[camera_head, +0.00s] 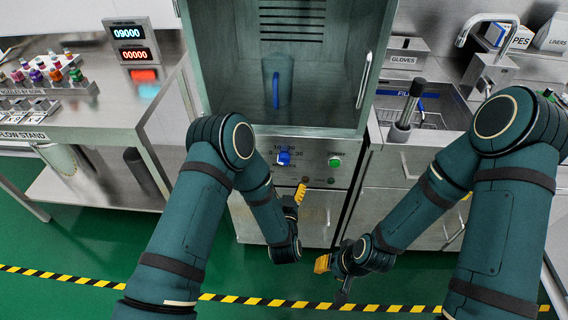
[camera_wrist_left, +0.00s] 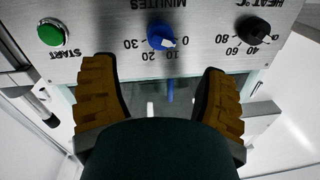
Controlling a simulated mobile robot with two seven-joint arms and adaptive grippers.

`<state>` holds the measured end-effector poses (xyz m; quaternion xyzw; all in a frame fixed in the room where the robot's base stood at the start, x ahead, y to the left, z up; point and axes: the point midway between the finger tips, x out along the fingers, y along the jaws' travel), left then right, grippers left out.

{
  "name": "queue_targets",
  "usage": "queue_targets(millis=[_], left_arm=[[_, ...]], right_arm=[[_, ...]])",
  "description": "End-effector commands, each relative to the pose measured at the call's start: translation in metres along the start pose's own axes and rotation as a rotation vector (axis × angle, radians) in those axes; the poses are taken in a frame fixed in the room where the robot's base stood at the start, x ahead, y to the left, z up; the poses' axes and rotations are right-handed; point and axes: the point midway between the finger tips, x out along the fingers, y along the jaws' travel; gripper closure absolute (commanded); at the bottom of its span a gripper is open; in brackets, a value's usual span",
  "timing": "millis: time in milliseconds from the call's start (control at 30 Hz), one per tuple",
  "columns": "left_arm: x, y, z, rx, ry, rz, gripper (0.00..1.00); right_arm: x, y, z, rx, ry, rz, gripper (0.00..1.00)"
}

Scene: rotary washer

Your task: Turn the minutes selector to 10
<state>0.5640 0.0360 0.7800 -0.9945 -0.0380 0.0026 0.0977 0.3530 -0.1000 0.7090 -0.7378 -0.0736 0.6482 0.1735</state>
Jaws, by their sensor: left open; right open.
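The minutes selector is a blue knob (camera_head: 284,157) on the grey front panel of the washer. In the left wrist view, upside down, the blue knob (camera_wrist_left: 160,36) has 0, 10, 20 and 30 around it. A pale mark on it faces the 0 side, but its exact setting is hard to read. My left gripper (camera_head: 299,196) is below the panel; in its wrist view the orange fingers (camera_wrist_left: 156,75) are spread wide and empty, apart from the knob, which appears between and beyond them. My right gripper (camera_head: 324,264) is lower and further right, empty, its fingers partly hidden.
A green start button (camera_head: 334,162) sits right of the knob; a black heat knob (camera_wrist_left: 252,30) shows in the left wrist view. The open washer chamber (camera_head: 330,118) holds a clear jug (camera_head: 277,80). Counters stand on both sides. Floor (camera_head: 120,245) is clear in front.

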Motion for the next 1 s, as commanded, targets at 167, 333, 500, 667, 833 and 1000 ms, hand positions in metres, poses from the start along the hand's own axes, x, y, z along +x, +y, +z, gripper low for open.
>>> queue_targets(millis=[167,333,500,667,833,1000], left_arm=[[0.037,-0.001,0.001,-0.001,0.003,-0.003,0.27],[0.068,-0.001,0.001,-0.001,0.001,-0.003,0.27],[0.088,-0.001,0.001,0.0,0.0,-0.001,0.27],[0.096,0.0,0.001,0.0,-0.001,0.0,0.27],[0.097,0.0,0.0,0.0,-0.001,0.001,0.27],[0.097,0.0,0.0,0.0,-0.001,0.0,0.43]], right_arm=[[0.006,0.002,-0.001,0.0,0.003,0.0,0.64],[0.01,0.004,-0.001,0.0,0.005,0.0,0.64],[0.013,0.005,-0.002,-0.001,0.007,0.001,0.64],[0.014,0.005,-0.002,-0.001,0.008,0.001,0.64],[0.014,0.005,-0.002,-0.001,0.008,0.001,0.64],[0.014,0.005,-0.002,-0.001,0.008,0.001,0.64]])
